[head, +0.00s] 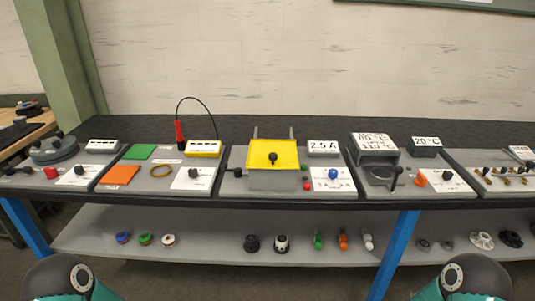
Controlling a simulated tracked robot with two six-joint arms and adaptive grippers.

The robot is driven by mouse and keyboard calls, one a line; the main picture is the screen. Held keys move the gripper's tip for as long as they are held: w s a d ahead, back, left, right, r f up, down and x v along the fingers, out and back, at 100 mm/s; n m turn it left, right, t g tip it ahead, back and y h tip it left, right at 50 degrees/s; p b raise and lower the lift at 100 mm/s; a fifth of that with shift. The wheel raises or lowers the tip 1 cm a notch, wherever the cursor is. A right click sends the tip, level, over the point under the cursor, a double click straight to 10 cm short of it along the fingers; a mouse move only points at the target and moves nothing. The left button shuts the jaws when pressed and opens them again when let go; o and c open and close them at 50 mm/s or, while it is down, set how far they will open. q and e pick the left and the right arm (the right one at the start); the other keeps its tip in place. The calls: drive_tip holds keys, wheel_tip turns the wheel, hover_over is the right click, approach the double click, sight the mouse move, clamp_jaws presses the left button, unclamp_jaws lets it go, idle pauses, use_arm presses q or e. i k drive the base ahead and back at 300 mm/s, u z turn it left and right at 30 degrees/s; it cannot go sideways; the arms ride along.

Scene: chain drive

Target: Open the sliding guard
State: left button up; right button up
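A yellow panel (272,152), which looks like the sliding guard, lies over a grey box (272,183) at the middle of the bench. Neither of my grippers is in view; only parts of my arms show at the bottom left and bottom right corners.
A black knob (238,173) stands left of the box. Red and green buttons (306,183), a "2.5 A" display (323,147) and a white card with a blue knob (333,175) are to its right. Other stations flank it. A lower shelf (200,242) holds several small parts.

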sight(272, 159)
drive_tip(key=i, duration=0.95)
drive_tip(key=z, duration=0.05)
